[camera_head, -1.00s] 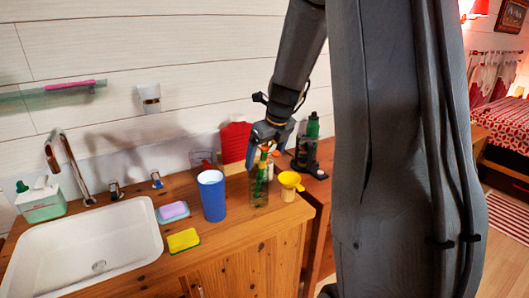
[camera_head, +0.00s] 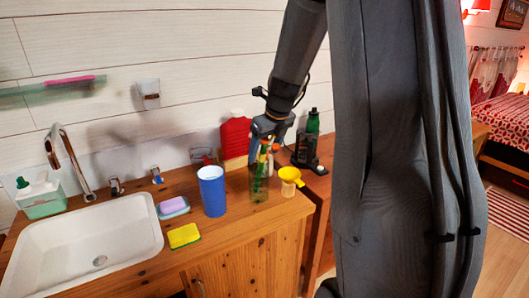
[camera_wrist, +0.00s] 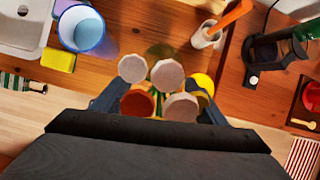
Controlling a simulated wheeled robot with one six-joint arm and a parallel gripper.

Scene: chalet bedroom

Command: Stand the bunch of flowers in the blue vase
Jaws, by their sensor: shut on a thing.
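The blue vase (camera_head: 212,192) stands upright on the wooden counter right of the sink, its open top showing in the wrist view (camera_wrist: 84,31). The bunch of flowers shows pale and orange-red blooms (camera_wrist: 168,75) between my fingers in the wrist view. Its green stems (camera_head: 259,174) hang below my gripper (camera_head: 265,138) in the head view. My gripper is shut on the bunch, to the right of the blue vase. The stems overlap a clear glass container (camera_head: 258,190); I cannot tell how deep they sit in it. The finger contact is partly hidden by the blooms.
A yellow funnel (camera_head: 289,175) stands close right of the glass, near the counter's right edge. A dark appliance (camera_head: 305,150) and a red bottle (camera_head: 235,138) are behind. A yellow sponge (camera_head: 184,236) and purple soap (camera_head: 174,205) lie left of the vase.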

